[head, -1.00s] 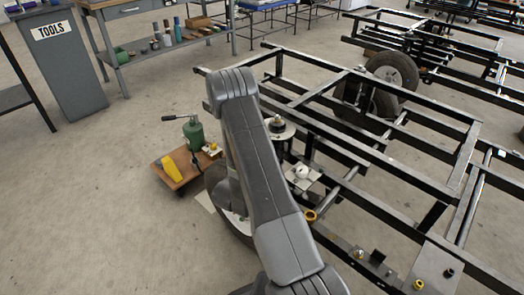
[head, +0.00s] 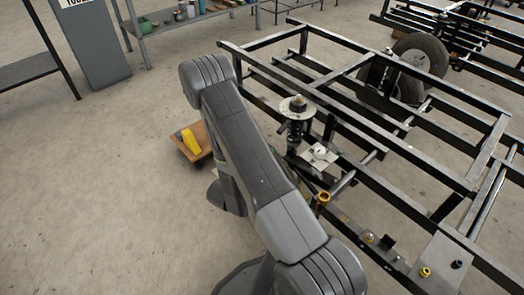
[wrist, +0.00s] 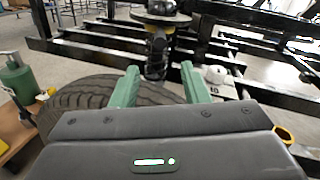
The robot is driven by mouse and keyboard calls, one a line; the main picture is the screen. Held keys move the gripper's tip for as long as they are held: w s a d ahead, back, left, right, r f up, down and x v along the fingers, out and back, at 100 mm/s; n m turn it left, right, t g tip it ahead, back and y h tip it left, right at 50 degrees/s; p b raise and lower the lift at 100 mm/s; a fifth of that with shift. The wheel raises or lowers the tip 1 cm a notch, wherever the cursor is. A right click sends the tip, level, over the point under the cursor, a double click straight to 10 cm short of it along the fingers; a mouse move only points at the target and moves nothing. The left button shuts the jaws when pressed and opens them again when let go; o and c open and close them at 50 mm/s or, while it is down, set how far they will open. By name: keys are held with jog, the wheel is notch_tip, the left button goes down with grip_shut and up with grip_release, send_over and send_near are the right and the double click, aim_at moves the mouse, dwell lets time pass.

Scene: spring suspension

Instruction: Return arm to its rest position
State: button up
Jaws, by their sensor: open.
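My gripper (wrist: 159,68) shows in the wrist view as two green fingers spread apart with nothing between them. A dark spring strut (wrist: 157,50) with a round top plate stands upright beyond the fingers. It also shows in the head view (head: 296,112), mounted at the near side of the black frame (head: 345,75). A tyre (wrist: 80,100) lies below and behind the fingers. My arm (head: 240,140) is bent in the head view and hides the gripper there.
A wooden board (head: 205,136) with a yellow block (head: 190,141) is on the floor left of the frame. A green jack (wrist: 17,78) shows at the wrist view's left edge. A grey cabinet (head: 95,45) stands at the back left. The left floor is clear.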

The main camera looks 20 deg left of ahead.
aim_at(279, 132)
jog(key=shift+w, duration=0.1)
jog(key=w+b, duration=0.1)
jog(key=w, duration=0.3)
jog(key=w+d, duration=0.1)
jog(key=w, duration=0.4)
jog(key=w+d+b, duration=0.1)
jog(key=w, duration=0.3)
jog(key=shift+w+d+b, duration=0.1)
jog(key=shift+w+b, duration=0.15)
jog(key=shift+b, duration=0.05)
jog(key=shift+s, duration=0.1)
